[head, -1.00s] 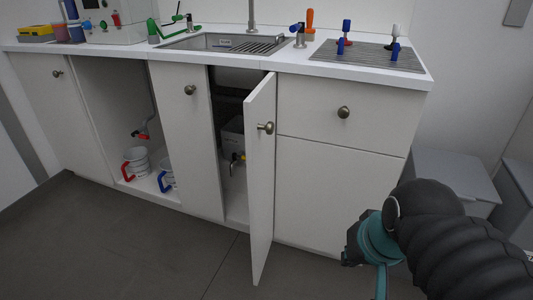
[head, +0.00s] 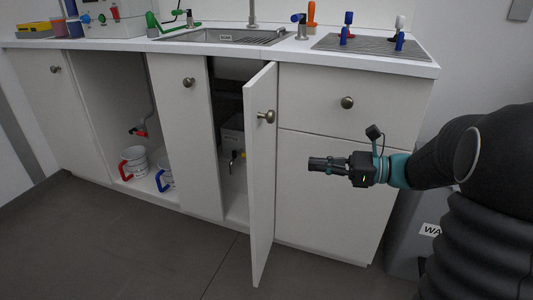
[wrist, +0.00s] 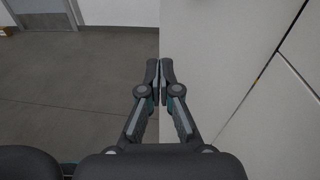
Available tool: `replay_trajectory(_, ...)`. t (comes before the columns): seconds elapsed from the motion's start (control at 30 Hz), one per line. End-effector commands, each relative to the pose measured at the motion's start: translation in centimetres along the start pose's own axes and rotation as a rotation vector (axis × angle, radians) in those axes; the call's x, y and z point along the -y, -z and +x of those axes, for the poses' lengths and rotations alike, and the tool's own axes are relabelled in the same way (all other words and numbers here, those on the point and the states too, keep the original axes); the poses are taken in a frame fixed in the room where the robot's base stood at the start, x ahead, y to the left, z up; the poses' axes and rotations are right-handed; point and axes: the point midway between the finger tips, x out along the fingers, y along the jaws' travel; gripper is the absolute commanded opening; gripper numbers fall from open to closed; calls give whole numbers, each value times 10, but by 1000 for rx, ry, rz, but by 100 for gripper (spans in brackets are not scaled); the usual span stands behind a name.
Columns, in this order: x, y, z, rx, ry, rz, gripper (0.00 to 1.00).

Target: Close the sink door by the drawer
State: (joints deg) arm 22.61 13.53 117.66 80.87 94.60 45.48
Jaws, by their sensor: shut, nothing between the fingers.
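The sink door by the drawer (head: 261,190) stands swung out from the cabinet, with a round knob (head: 267,117) on its outer face. Its hinge side is beside the drawer front (head: 330,108). My gripper (head: 311,164) is right of this door, at a height below the knob, in front of the cabinet and pointing left. The wrist view shows its fingers (wrist: 160,72) shut and empty, in front of the pale door face (wrist: 220,60) close to its free edge. The fingers appear apart from the door; the exact gap is unclear.
The other sink door (head: 185,140) is shut. Inside the opening is a grey box (head: 232,135) with a tap. Mugs (head: 134,162) stand in the open bay at left. The countertop (head: 370,62) overhangs above. Floor (head: 150,250) in front is clear.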

Motion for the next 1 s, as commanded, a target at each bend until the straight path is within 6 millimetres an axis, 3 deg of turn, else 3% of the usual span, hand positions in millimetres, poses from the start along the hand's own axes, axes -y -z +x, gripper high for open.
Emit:
replay_trajectory(0.13, 15, 1, -7, 61, 31, 45, 0)
replay_trajectory(0.27, 17, 0, 2, 69, 32, 50, 0)
replay_trajectory(0.8, 19, -6, 96, 67, 30, 47, 0)
replay_trajectory(1.0, 20, -7, 121, 66, 32, 48, 0)
